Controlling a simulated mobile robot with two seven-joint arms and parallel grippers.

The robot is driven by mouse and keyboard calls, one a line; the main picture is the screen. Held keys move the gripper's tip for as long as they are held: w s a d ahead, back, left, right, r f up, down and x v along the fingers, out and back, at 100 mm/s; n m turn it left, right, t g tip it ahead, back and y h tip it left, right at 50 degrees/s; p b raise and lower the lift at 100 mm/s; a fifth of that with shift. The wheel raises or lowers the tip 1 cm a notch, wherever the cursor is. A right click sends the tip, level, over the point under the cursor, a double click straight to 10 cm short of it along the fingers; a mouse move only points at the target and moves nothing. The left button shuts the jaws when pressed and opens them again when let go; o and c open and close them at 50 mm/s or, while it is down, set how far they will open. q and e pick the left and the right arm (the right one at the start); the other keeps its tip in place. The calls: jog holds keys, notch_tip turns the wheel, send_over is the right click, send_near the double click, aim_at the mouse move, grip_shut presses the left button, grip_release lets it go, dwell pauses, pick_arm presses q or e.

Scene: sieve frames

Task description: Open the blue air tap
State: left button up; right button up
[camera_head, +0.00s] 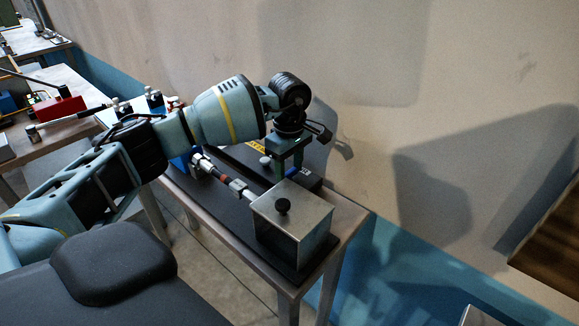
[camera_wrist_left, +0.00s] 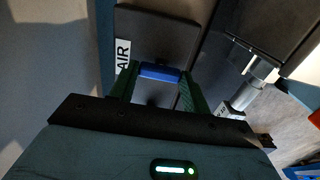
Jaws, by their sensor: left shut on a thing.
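The blue air tap (camera_wrist_left: 160,72) shows in the left wrist view as a short blue bar on a dark block, beside a white label (camera_wrist_left: 123,57) reading AIR. My left gripper (camera_wrist_left: 158,86) is shut on it, with one green finger at each end of the bar. In the head view my left gripper (camera_head: 289,172) points down over the far side of the bench, and a bit of blue (camera_head: 292,172) shows between its fingers. The rest of the tap is hidden there. My right gripper is not in view.
The wall is just behind the bench (camera_head: 348,215). Another bench with a red box (camera_head: 58,108) stands at left.

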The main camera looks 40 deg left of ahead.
aim_at(289, 172)
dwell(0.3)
pick_arm(q)
jog(key=o, duration=1)
jog(key=shift+r, duration=0.1)
jog(key=shift+r, duration=3.8)
